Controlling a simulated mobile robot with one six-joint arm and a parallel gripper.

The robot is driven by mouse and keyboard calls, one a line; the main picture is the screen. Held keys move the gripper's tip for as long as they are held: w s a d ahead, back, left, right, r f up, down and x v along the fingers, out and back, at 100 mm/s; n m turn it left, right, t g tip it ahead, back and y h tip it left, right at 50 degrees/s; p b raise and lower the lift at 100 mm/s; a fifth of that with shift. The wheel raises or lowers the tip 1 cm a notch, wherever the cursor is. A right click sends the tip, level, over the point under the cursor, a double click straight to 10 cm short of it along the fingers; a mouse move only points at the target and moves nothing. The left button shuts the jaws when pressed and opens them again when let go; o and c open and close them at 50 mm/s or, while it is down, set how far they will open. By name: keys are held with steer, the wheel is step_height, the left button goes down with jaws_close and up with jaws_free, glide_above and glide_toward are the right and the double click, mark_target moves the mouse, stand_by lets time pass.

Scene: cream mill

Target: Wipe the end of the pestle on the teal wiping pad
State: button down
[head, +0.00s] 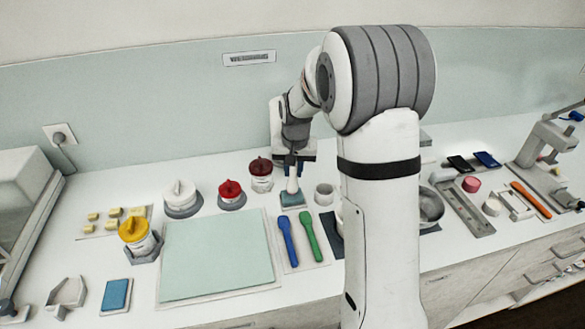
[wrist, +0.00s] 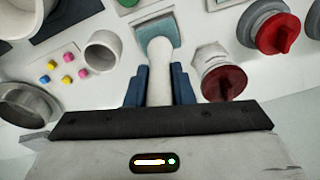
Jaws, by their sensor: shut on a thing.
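My gripper (head: 292,168) is shut on the white pestle (head: 292,184). In the wrist view, the blue fingers of my gripper (wrist: 159,84) sit on both sides of the pestle (wrist: 159,66). The pestle points down, with its rounded end over the teal wiping pad (head: 292,200). The pad (wrist: 153,30) also shows in the wrist view, just beyond the pestle's end. I cannot tell whether the end touches the pad.
A small grey-white cup (head: 324,193) stands right of the pad. A dark-red-lidded jar (head: 261,172) and a red-lidded jar (head: 231,192) stand to its left. Blue (head: 288,239) and green (head: 309,236) spoons lie in front. A large pale mat (head: 217,256) lies front left.

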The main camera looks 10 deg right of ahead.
steer(key=shift+f+b, duration=0.75)
steer(key=shift+f, duration=0.05)
stand_by(1.4)
steer(key=shift+d, duration=0.6)
steer(key=shift+a+r, duration=0.1)
steer(key=shift+a, duration=1.1)
steer(key=shift+d+b, duration=0.35)
steer(key=shift+d, duration=0.85)
steer(key=shift+a, duration=1.2)
steer(key=shift+d, duration=1.25)
